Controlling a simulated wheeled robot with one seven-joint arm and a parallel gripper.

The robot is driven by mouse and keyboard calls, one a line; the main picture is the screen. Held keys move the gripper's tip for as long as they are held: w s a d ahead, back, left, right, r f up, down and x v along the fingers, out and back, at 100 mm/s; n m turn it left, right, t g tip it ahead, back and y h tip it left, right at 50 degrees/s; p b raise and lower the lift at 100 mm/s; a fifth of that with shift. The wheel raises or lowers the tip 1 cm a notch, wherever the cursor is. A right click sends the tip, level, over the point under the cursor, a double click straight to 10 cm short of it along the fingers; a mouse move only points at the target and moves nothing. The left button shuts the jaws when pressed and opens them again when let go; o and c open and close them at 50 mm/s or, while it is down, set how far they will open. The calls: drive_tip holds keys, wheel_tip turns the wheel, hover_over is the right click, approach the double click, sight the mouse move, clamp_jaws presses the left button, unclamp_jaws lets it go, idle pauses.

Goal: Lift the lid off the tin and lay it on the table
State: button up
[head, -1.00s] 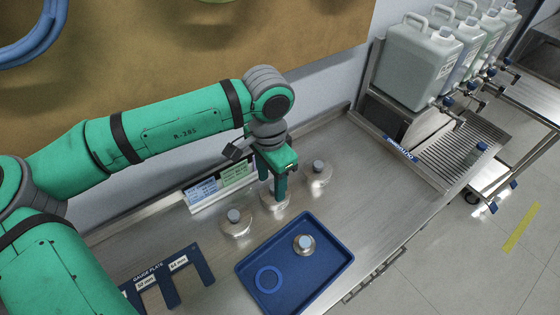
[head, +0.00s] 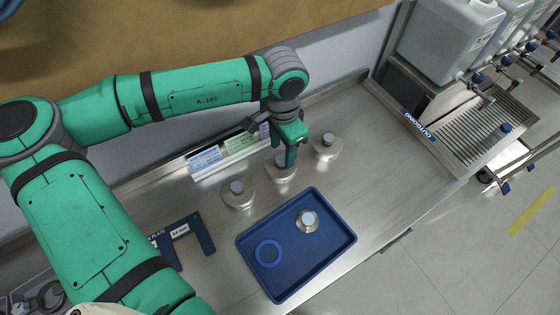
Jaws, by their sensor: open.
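Three low, round silver metal tins with upright knobs stand in a slanting row on the steel table (head: 372,190): a left tin (head: 243,203), a middle tin (head: 272,177) and a right tin (head: 334,155). My gripper (head: 283,160) points down at the middle tin, its green fingers open at the height of that tin's knob. The fingers largely hide this knob, and I cannot tell whether they touch it. A smaller silver piece (head: 309,229) with a pale knob lies in the blue tray. I cannot make out the seam between lid and tin.
The blue tray (head: 283,292) also holds a blue ring (head: 268,265). A dark blue gauge plate (head: 203,234) lies left of it. Label cards (head: 205,160) stand behind the tins. Jugs (head: 440,50) and a drain rack stand at the right. Table right of the tray is clear.

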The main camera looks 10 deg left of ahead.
sight(281, 159)
drive_tip(key=shift+a+f, duration=0.2)
drive_tip(key=shift+f, duration=1.7)
drive_tip(key=shift+w, duration=0.1)
drive_tip(key=c, duration=1.1)
drive_tip(key=shift+r, duration=0.1)
